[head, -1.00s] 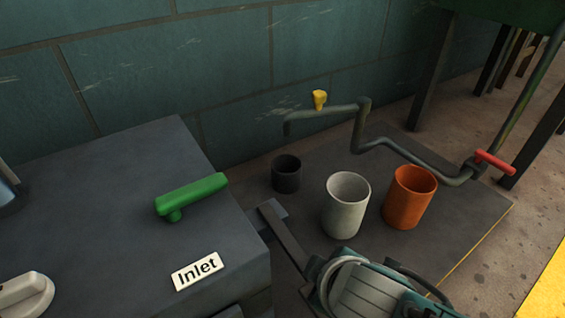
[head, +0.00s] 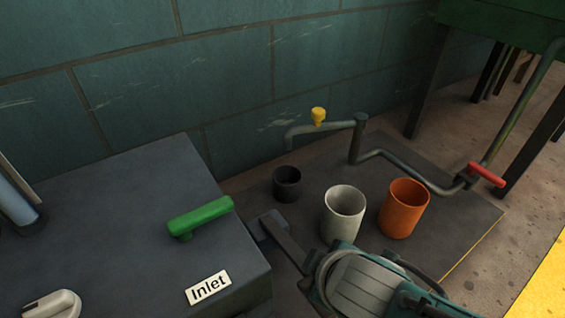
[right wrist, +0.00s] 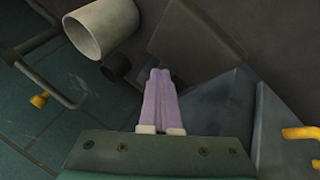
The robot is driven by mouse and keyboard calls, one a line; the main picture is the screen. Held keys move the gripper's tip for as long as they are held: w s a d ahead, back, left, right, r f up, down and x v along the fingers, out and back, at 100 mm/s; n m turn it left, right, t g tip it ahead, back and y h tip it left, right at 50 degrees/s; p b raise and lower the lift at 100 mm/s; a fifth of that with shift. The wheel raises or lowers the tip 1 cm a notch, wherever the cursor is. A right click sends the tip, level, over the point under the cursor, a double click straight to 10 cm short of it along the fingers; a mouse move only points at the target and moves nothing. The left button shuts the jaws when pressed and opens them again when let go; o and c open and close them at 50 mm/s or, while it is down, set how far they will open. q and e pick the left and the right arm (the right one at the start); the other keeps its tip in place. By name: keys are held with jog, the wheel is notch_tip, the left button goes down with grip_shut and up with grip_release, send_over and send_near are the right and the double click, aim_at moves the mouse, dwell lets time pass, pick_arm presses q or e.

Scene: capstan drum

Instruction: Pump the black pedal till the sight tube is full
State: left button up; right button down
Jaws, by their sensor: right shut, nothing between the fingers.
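A flat dark plate (right wrist: 200,38), which looks like the black pedal, lies just beyond my right fingertips in the right wrist view. I cannot tell whether they touch. My right gripper (right wrist: 160,72) is shut and empty, its two lavender fingers together. In the head view its fingers are hidden; my teal right wrist shows at the bottom, beside a dark bar and a small grey plate near the cabinet. A pale blue tube (head: 15,203), perhaps the sight tube, is cut by the left edge. Its level cannot be read. My left gripper is out of view.
The grey cabinet (head: 110,220) carries a green handle (head: 200,217) and an "Inlet" label (head: 208,288). A dark cup (head: 287,184), a white cup (head: 343,212) and an orange cup (head: 404,208) stand on the mat. A bent pipe with a red grip (head: 486,175) runs behind them.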

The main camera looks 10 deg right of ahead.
jog(key=shift+s+r, duration=0.35)
jog(key=shift+r, duration=0.1)
jog(key=shift+w+r, duration=0.15)
jog(key=shift+w, duration=0.2)
jog(key=shift+r+p, duration=0.55)
jog(key=shift+p, duration=0.25)
jog(key=r+p, duration=0.3)
jog(key=shift+w+a+r, duration=0.15)
jog(key=shift+w+r, duration=0.05)
jog(key=shift+w, duration=0.15)
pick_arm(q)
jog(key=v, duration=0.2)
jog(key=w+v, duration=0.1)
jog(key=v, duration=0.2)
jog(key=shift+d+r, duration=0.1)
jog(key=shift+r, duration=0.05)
pick_arm(e)
jog(key=shift+r, duration=0.1)
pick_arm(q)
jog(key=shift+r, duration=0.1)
pick_arm(e)
jog(key=shift+r, duration=0.1)
